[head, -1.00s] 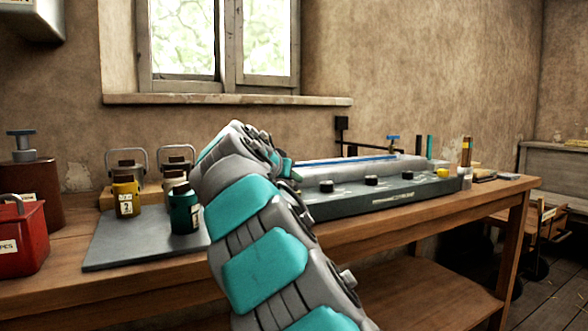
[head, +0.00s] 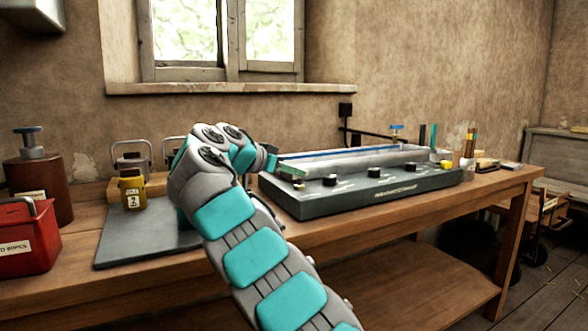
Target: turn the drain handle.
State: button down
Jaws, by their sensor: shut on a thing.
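The long grey tank unit (head: 375,193) with several black knobs lies on the bench, right of my arm. My gripper (head: 284,169) is at its left end, mostly hidden behind my teal-and-grey wrist. It is shut on a small green piece (head: 294,170) there, which appears to be the drain handle. The fingertips and the handle's exact angle are too small to make out. A blue-topped valve (head: 397,128) stands at the back right of the unit, away from my gripper.
A red wipes box (head: 25,238) and a brown pump bottle (head: 38,180) stand farther left. Small items, including a cup of sticks (head: 467,165), crowd the bench's right end.

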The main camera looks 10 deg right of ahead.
dwell(0.6)
jog(key=c, duration=0.9)
grip_release()
jog(key=shift+a, duration=0.1)
jog(key=shift+v, duration=3.8)
jog(key=shift+o, duration=0.3)
jog(key=shift+a, duration=0.1)
